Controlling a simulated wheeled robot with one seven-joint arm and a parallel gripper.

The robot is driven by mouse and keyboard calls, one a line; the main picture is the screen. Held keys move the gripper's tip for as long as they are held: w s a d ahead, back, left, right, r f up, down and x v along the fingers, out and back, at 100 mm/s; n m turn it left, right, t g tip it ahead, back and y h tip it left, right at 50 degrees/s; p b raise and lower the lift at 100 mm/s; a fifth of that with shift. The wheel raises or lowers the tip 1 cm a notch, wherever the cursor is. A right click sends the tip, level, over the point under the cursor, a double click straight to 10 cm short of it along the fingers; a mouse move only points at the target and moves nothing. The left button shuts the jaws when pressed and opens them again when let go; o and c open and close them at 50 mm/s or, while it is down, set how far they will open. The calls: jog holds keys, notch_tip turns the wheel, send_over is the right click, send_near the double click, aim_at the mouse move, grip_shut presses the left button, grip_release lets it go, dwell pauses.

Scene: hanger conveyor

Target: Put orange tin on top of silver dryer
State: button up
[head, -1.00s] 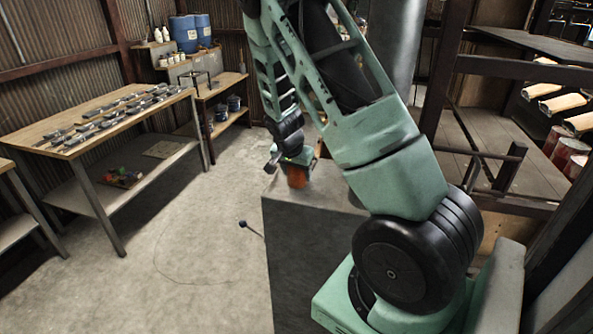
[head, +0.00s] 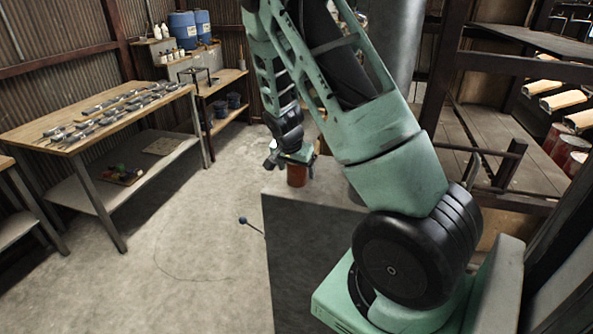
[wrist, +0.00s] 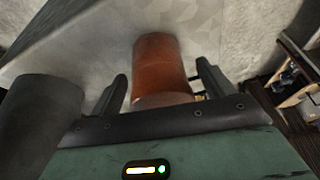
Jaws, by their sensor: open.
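An orange tin (head: 297,176) stands upright near the far left corner of the top of a grey metal box (head: 315,255), which I take to be the silver dryer. My gripper (head: 291,160) is over the tin, pointing down. In the wrist view the tin (wrist: 160,68) is between the two open fingers (wrist: 163,88), with a visible gap on each side. The tin's base is not clear to see in the head view.
A grey cylinder (wrist: 38,115) is close on the left in the wrist view. A wooden workbench (head: 70,125) with small metal parts stands at the left. A dark rack (head: 510,70) stands at the right. The concrete floor (head: 190,230) between is mostly clear.

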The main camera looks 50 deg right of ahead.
jog(key=b+v, duration=0.2)
jog(key=v, duration=0.9)
jog(key=s+a+n+y, duration=0.2)
jog(key=a+n, duration=0.4)
jog(key=a, duration=0.7)
jog(key=s+a+n+y, duration=0.2)
jog(key=a+n, duration=0.3)
jog(key=a, duration=0.9)
jog(key=s+a+r+n+g+y, duration=0.1)
jog(key=s+a+n, duration=1.1)
jog(key=s, duration=0.5)
jog(key=shift+a+r, duration=0.4)
jog(key=shift+a, duration=0.35)
jog(key=shift+s, duration=0.15)
notch_tip(320, 180, down, 6)
jog(key=b, duration=0.5)
jog(key=shift+r, duration=0.25)
